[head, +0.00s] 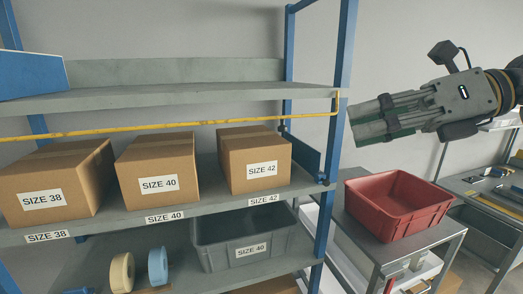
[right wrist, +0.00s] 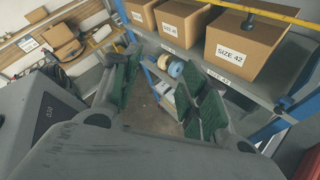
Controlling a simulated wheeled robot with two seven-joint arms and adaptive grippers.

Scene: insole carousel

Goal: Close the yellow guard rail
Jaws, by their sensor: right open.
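The yellow guard rail (head: 170,126) runs almost level across the front of the shelf bay, above the boxes and below the upper shelf. Its right end bends upward beside the blue post. The rail also crosses the upper right of the right wrist view (right wrist: 265,14). My right gripper (head: 362,123) is raised to the right of the post, its green-padded fingers pointing left, apart from the rail. In the right wrist view its fingers (right wrist: 163,80) stand apart with nothing between them. My left gripper is out of view.
Cardboard boxes (head: 156,172) labelled SIZE 38, 40 and 42 stand on the middle shelf. A grey bin (head: 245,241) and tape rolls sit below. The blue post (head: 341,85) stands left of my right gripper. A red bin (head: 398,204) rests on a table beneath it.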

